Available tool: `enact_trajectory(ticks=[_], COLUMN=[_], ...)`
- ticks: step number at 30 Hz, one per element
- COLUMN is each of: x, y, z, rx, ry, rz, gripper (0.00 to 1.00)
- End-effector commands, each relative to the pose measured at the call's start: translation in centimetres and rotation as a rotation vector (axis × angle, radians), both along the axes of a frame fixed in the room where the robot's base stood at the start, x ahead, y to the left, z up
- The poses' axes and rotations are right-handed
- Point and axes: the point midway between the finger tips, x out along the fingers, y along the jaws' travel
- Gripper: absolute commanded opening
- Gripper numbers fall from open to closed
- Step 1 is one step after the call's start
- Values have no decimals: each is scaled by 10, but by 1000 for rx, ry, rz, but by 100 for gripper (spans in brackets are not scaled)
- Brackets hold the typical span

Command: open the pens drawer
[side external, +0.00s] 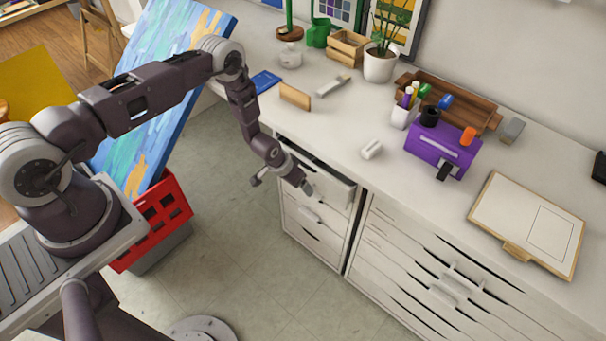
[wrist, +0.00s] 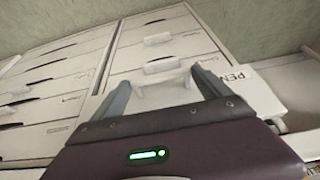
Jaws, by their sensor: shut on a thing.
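The pens drawer (side external: 333,188) is the top drawer of the narrow white cabinet under the desk. It stands partly pulled out, with a dark opening showing behind its front. Its label, beginning "PEN" (wrist: 234,77), shows in the wrist view, partly hidden by my right finger. My gripper (side external: 309,188) is at the drawer front.
Two shut drawers (side external: 310,232) lie below in the same cabinet. A wide flat-file cabinet (side external: 430,270) stands to the right. The floor (side external: 245,235) in front of the drawers is clear. A red crate (side external: 160,215) and a leaning painting (side external: 165,80) stand to the left.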

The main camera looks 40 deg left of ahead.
Motion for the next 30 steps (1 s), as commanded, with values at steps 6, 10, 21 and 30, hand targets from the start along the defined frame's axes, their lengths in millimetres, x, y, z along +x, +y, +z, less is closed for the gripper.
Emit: enact_trajectory(ticks=[6, 10, 21, 30], x=[-69, -110, -194, -216], y=[0, 0, 0, 0], z=[0, 0, 0, 0], rx=[0, 1, 1, 1], ry=[6, 6, 5, 2], rz=[-1, -1, 0, 0], gripper=[14, 14, 14, 14])
